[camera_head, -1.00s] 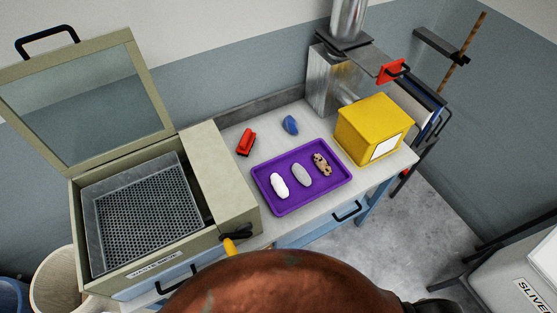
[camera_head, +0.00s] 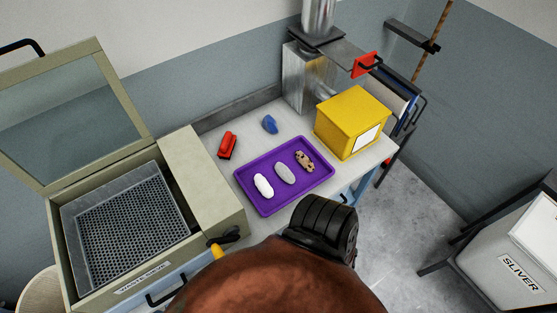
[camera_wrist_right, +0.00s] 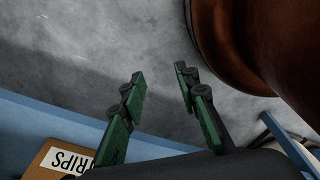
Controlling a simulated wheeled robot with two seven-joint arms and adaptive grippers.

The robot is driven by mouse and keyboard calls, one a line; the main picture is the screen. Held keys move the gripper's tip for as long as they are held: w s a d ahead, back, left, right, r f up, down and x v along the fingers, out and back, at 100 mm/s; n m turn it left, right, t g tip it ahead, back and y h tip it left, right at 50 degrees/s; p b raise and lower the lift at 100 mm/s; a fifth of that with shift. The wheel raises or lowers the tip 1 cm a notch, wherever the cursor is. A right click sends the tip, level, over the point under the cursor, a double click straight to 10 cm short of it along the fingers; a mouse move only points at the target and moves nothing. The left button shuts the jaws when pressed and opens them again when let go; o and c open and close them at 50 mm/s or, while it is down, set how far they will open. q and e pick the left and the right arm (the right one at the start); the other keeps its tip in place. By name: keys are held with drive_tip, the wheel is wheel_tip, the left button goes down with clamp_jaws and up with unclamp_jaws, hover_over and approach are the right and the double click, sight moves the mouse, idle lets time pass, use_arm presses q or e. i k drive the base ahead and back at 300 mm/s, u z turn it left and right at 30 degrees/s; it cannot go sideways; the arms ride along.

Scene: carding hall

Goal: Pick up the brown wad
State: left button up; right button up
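The brown wad (camera_head: 305,161), tan with dark specks, lies at the right end of the purple tray (camera_head: 270,207) in the head view. A grey wad (camera_head: 285,173) and a white wad (camera_head: 263,185) lie beside it in a row. My right gripper (camera_wrist_right: 161,80) shows in the right wrist view with its green fingers apart and nothing between them, above the grey floor. The brown wad is not in that view. In the head view a black part of mine stands just in front of the tray, but no fingers show. My left gripper is in neither view.
A yellow box (camera_head: 349,112) stands right of the tray. A red object (camera_head: 227,144) and a blue object (camera_head: 270,124) lie behind it. An open-lidded machine with a mesh basket (camera_head: 130,226) is on the left.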

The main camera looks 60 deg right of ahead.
sight(305, 162)
drive_tip(key=k, duration=0.6)
drive_tip(key=z, duration=1.2)
drive_tip(key=i, duration=0.5)
